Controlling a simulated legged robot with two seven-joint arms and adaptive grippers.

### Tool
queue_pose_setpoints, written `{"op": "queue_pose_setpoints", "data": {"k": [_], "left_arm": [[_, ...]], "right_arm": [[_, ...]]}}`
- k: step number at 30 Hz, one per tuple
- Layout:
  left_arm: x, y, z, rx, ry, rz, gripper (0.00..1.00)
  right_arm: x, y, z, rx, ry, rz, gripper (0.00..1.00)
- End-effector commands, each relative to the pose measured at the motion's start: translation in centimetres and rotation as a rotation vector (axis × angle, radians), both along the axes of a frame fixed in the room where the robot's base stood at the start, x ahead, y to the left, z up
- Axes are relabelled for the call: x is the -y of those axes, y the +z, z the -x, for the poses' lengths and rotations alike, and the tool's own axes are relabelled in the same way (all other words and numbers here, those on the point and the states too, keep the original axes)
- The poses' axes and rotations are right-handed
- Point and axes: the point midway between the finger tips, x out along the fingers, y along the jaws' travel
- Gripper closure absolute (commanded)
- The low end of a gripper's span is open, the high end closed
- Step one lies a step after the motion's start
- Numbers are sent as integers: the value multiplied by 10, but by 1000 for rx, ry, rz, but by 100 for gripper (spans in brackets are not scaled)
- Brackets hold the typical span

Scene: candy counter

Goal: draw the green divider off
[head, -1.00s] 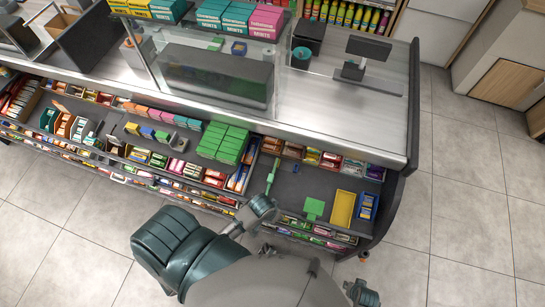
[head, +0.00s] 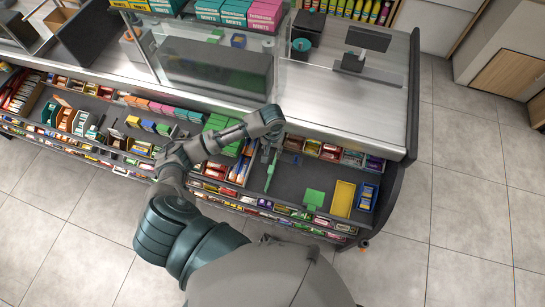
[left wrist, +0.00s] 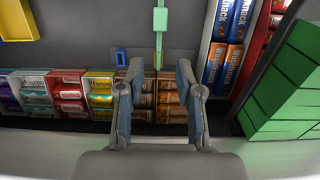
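The green divider (head: 271,173) is a thin upright-looking strip on the dark shelf, just below my left gripper (head: 267,147) in the head view. In the left wrist view the divider (left wrist: 159,20) runs down from the top edge, with a wider block along it. Its lower end lies between the fingertips of my left gripper (left wrist: 160,70), and I cannot tell how far beyond them. The fingers are apart, with no contact on the divider to be seen. My right gripper is not in view.
A row of candy packs (left wrist: 70,92) lies behind the fingers. Blue-and-orange packs (left wrist: 228,40) and stacked green boxes (left wrist: 288,85) stand to the right. A flat green piece (head: 314,199), yellow tray (head: 342,200) and blue tray (head: 367,198) are on the shelf. The steel counter (head: 345,105) rises behind.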

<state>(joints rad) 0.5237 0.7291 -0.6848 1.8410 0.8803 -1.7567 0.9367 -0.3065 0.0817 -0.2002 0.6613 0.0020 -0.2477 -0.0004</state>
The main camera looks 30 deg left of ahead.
Motion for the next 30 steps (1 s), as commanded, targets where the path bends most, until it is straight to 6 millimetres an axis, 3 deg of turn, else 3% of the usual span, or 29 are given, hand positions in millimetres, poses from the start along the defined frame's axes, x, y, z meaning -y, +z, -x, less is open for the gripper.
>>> {"op": "queue_pose_setpoints", "data": {"k": [18, 24, 30], "left_arm": [[0, -128, 1, -3, -1, 2, 65], [0, -157, 1, -1, -2, 1, 65], [1, -168, 1, 1, -4, 2, 65]], "right_arm": [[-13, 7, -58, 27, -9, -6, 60], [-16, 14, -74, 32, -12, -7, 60], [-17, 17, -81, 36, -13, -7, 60]]}}
